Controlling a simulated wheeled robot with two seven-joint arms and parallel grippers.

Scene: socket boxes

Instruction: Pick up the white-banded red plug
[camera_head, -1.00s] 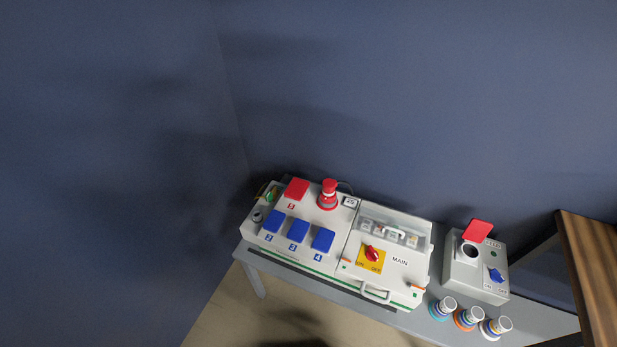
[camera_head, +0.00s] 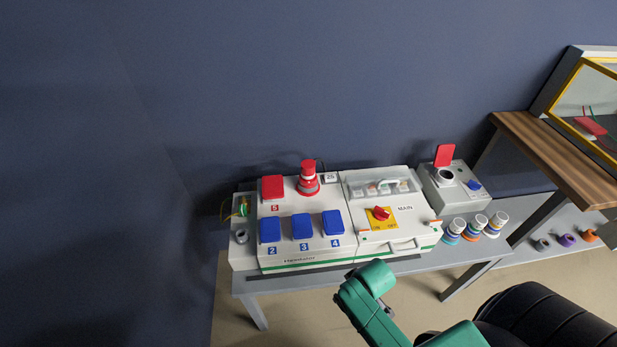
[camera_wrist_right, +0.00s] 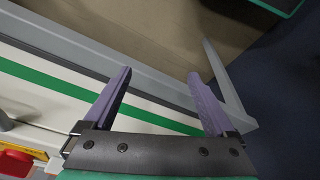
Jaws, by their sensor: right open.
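The white-banded red plug (camera_head: 308,178) stands upright at the back of the large grey-white socket box (camera_head: 350,248), just right of a red socket cover (camera_head: 272,189) marked 5. It is not seen in the right wrist view. My right gripper (camera_wrist_right: 160,75) is open and empty, with its purple fingers apart over the front edge of the box and table. My green right arm reaches in from below in the head view, with its fingers not made out there. My left gripper is not in view.
Blue covers (camera_head: 303,227) and a red main switch (camera_head: 381,213) are on the box. A smaller box (camera_head: 447,186) with a raised red lid stands to the right. Several banded plugs (camera_head: 475,226) stand before it. A wooden shelf (camera_head: 560,155) is at the right.

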